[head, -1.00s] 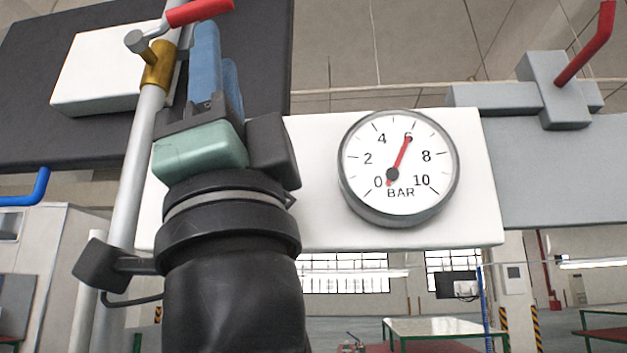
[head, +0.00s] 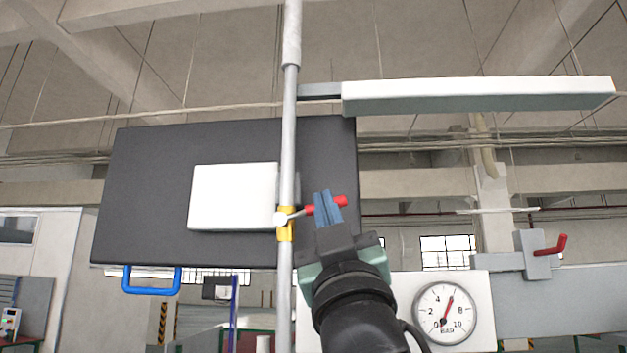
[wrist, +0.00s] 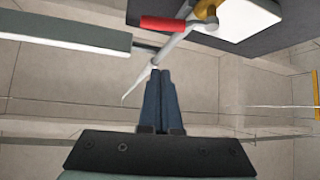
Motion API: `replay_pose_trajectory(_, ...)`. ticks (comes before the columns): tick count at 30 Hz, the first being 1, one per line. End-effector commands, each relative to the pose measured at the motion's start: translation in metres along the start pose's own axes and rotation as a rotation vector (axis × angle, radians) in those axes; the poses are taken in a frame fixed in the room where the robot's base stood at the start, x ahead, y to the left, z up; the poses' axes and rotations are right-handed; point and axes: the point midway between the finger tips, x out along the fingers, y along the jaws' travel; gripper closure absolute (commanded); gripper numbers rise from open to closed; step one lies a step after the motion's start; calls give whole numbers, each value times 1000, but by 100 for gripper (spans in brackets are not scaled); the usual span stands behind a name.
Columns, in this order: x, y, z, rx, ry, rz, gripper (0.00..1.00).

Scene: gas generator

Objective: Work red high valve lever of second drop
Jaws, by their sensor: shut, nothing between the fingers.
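A red valve lever (head: 341,201) sticks out to the right from a yellow brass valve (head: 286,224) on a vertical grey pipe (head: 290,130). My gripper (head: 322,194) has its blue fingers together and empty. In the head view the fingers overlap the lever and hide its middle; contact cannot be told there. In the wrist view the red lever (wrist: 164,23) lies beyond the fingertips (wrist: 160,72), apart from them in the picture, with the brass valve (wrist: 207,10) at the top right.
A dark panel with a white box (head: 232,197) stands behind the pipe. A long white bar (head: 480,94) juts right above. A pressure gauge (head: 445,313) is at lower right, with another red lever (head: 551,246) further right. A blue handle (head: 152,281) is at lower left.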

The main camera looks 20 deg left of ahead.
Motion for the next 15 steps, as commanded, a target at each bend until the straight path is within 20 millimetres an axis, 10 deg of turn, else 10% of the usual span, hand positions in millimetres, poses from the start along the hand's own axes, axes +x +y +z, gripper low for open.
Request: replay_pose_trajectory(15, 98, 1, -6, 7, 1, -1, 100)
